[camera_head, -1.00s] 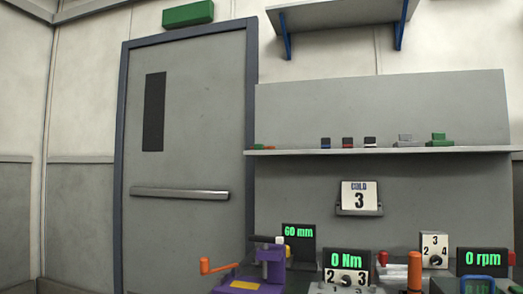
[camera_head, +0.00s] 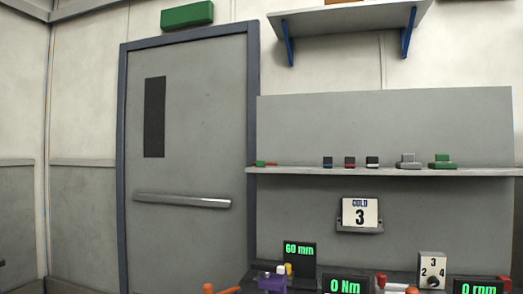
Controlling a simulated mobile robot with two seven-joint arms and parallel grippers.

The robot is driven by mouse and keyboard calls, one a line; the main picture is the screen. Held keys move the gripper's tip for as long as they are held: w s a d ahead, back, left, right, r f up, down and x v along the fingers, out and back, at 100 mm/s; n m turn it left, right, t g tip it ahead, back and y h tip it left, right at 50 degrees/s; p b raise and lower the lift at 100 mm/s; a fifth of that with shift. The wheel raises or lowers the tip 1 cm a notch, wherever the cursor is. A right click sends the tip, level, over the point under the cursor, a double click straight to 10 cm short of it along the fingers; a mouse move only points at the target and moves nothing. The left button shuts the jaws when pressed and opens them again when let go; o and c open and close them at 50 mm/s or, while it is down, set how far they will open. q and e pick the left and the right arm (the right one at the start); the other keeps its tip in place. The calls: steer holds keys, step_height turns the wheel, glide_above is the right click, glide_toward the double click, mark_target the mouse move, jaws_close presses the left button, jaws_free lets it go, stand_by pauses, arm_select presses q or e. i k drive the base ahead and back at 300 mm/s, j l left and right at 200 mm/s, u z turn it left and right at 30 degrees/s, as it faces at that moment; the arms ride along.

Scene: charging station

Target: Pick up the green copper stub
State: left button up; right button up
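Green things stand on the long shelf (camera_head: 300,171) in front of the grey back panel. A small green piece (camera_head: 260,163) with an orange-red part beside it lies at the shelf's left end. A larger stepped green block (camera_head: 441,161) stands toward the right. I cannot tell at this size which is the green copper stub. Neither of my grippers shows in the head view.
Between them stand several small dark-bodied blocks (camera_head: 350,162) and a grey stepped block (camera_head: 408,161). Below are a "COLD 3" sign (camera_head: 360,212), displays (camera_head: 299,256), a dial box (camera_head: 432,269) and a purple device (camera_head: 272,282). A grey door (camera_head: 190,120) is left; an upper shelf (camera_head: 350,20) is above.

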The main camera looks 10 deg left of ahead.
mark_target(259, 163)
steer(key=i+j+u, duration=0.2)
steer(key=j+u, duration=0.25)
steer(key=i+j+u, duration=0.3)
steer(key=u, duration=0.15)
steer(key=i+j+u, duration=0.3)
steer(key=u, duration=0.2)
steer(key=i+j+u, duration=0.3)
steer(key=i, duration=0.2)
steer(key=i+j+u, duration=0.15)
steer(key=i+u, duration=0.15)
steer(key=i, duration=0.25)
steer(key=i+z, duration=0.95)
steer(key=z, duration=0.15)
steer(key=i+z, duration=0.2)
steer(key=z, duration=0.25)
steer(key=i+z, duration=0.2)
steer(key=z, duration=0.25)
steer(key=i+j+z, duration=0.2)
steer(key=z, duration=0.2)
steer(key=i+j+z, duration=0.1)
steer(key=z, duration=0.3)
steer(key=i+j+z, duration=0.2)
steer(key=z, duration=0.15)
steer(key=i+j+z, duration=0.2)
steer(key=z, duration=0.2)
steer(key=i+j+z, duration=0.2)
steer(key=j+z, duration=0.15)
steer(key=i+j+z, duration=0.15)
steer(key=j+z, duration=0.2)
